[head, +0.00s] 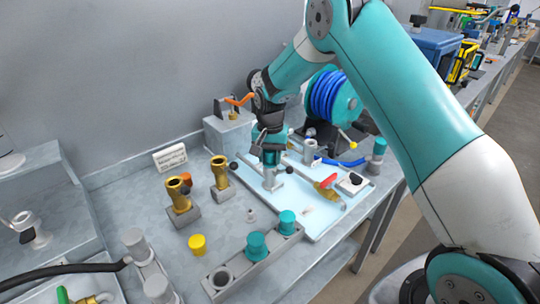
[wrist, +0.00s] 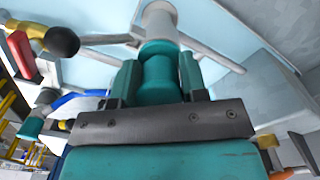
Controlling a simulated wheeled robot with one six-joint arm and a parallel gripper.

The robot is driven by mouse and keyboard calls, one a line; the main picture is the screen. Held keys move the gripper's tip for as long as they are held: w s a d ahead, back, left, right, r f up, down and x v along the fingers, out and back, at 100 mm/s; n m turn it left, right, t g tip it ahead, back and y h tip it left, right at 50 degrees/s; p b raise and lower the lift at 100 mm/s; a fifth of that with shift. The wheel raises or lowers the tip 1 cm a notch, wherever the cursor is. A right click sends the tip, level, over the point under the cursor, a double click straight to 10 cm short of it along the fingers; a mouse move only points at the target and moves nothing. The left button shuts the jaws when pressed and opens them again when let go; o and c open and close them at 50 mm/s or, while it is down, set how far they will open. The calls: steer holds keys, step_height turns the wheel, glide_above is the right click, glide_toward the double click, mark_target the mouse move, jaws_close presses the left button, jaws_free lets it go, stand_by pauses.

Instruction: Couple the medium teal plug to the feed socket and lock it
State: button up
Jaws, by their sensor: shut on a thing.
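My gripper (head: 271,158) is shut on a teal plug, which shows between the two fingers in the wrist view (wrist: 159,76). The plug is in line with a pale grey upright socket (wrist: 158,20), also seen below my gripper in the head view (head: 272,180). The plug end appears to meet the socket top; how deep it sits is hidden. A rod with a black ball knob (wrist: 62,41) extends from beside the socket. Two other teal plugs (head: 256,245) (head: 287,222) stand in a grey rack (head: 238,268), whose front hole is empty.
Two brass fittings (head: 178,190) (head: 219,172) and a yellow cap (head: 197,244) stand left. On the pale tray (head: 325,222) lies a red-handled valve (head: 326,184). A blue hose reel (head: 331,95) is behind. Another teal-topped piece (head: 379,148) stands right.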

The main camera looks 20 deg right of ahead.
steer(key=shift+f, duration=0.15)
steer(key=o, duration=1)
step_height(320, 180, up, 8)
steer(key=p, duration=0.5)
steer(key=shift+f, duration=0.1)
